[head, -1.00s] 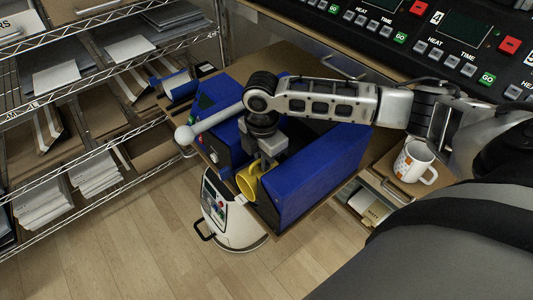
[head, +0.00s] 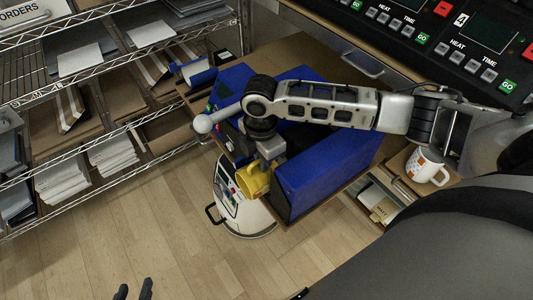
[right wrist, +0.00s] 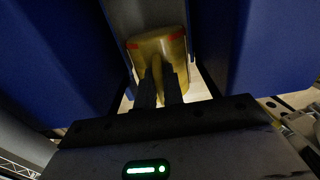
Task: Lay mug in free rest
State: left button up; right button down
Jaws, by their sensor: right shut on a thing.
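A yellow mug (head: 252,182) is held at the near end of the gap beside a long blue block (head: 325,180). My right gripper (head: 270,158) is shut on it. In the right wrist view the two fingers (right wrist: 161,85) grip a thin part of the yellow mug (right wrist: 158,46), with blue walls on both sides. A white mug with orange marks (head: 424,166) stands upright at the right. My left gripper (head: 133,291) shows only its two dark fingertips at the bottom edge, apart and empty.
A second blue block (head: 236,82) stands behind my right wrist on the wooden table (head: 293,52). A white machine with a panel (head: 240,213) stands on the floor below. Wire shelves (head: 80,105) fill the left.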

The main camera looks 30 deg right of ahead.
jog(key=a, duration=0.7)
jog(key=shift+s+a+r+p, duration=0.15)
jog(key=shift+s+a+p, duration=0.1)
jog(key=shift+a+p, duration=0.15)
dwell(0.7)
jog(key=shift+d, duration=0.1)
jog(key=shift+r, duration=2.5)
jog(key=c, duration=2)
grip_release()
jog(key=shift+c, duration=0.2)
grip_shut()
